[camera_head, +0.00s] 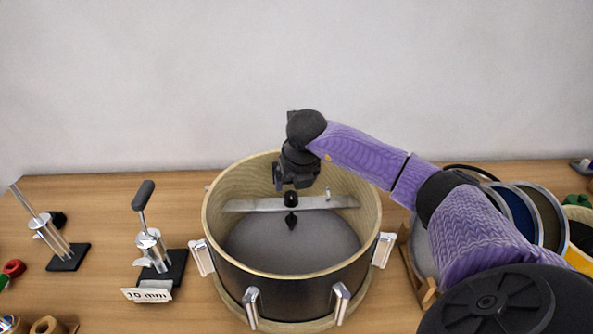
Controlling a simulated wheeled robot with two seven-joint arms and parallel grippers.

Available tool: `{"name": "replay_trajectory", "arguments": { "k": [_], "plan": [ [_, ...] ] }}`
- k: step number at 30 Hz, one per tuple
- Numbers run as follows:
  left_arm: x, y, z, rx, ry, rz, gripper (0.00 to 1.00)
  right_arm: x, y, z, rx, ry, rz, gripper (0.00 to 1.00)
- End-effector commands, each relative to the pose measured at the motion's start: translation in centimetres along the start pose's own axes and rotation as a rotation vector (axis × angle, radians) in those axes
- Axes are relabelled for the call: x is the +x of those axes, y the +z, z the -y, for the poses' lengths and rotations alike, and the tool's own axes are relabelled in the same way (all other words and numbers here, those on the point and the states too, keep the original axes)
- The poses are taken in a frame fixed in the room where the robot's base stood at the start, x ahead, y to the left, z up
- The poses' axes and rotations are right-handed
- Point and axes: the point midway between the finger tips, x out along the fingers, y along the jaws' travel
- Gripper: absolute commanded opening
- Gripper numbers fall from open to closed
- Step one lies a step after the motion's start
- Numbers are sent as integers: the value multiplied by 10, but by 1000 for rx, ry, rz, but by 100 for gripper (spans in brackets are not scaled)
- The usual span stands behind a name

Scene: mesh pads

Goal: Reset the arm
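My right arm, with a purple mesh-patterned sleeve, comes in from the right. Its dark gripper (291,183) hangs over a large round drum-like tub (300,298), near its middle. The gripper points down and its fingers are too dark and small to show whether they are open. A small black knob (291,199) sits right below the gripper, over a flat light bar (325,203) that crosses the tub. I cannot tell whether gripper and knob touch. My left gripper is not in view.
A clamp tool (150,247) on a black base stands left of the tub, with a "10 mm" label (148,295) before it. Another metal tool (54,238) stands farther left. A rack of round discs (513,215) is at the right, partly behind my arm.

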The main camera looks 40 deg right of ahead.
Motion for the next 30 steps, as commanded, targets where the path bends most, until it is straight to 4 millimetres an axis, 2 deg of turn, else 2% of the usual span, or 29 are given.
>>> {"name": "replay_trajectory", "arguments": {
  "k": [1, 5, 19, 26, 30],
  "plan": [
    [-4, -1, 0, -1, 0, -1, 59, -11, 1, 0, -2, 0, 3, 84],
    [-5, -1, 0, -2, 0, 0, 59, -24, 0, 0, -1, 0, 0, 84],
    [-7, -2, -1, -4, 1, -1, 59, -28, 1, 0, 0, 0, 0, 84],
    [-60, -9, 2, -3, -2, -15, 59, -82, 23, 0, 3, 6, 13, 84],
    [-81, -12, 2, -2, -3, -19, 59, -104, 32, 0, 3, 8, 17, 84]
  ]
}}
